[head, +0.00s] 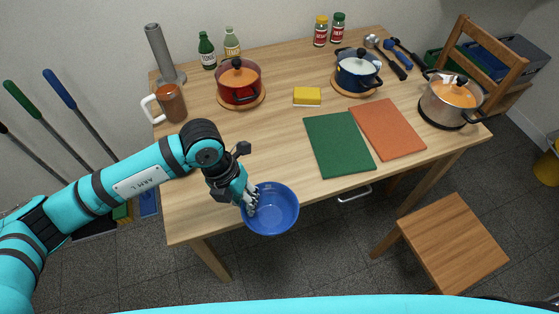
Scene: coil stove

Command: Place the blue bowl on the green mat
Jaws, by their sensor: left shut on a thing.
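The blue bowl (279,209) is upright at the table's front edge, left of centre, in the head view. My left gripper (251,206) is shut on the bowl's left rim. The bowl overlaps the table's front edge in the picture and seems to be held above it; the exact height is hard to tell. The green mat (339,144) lies flat on the table, to the right of and behind the bowl, with nothing on it. My right gripper is not in view.
An orange mat (387,129) lies right of the green one. A yellow sponge (307,96), red pot (239,84), dark blue pot (357,72) and steel pot (450,101) stand around the mats. A brown mug (171,102) is at left. Bare table lies between bowl and green mat.

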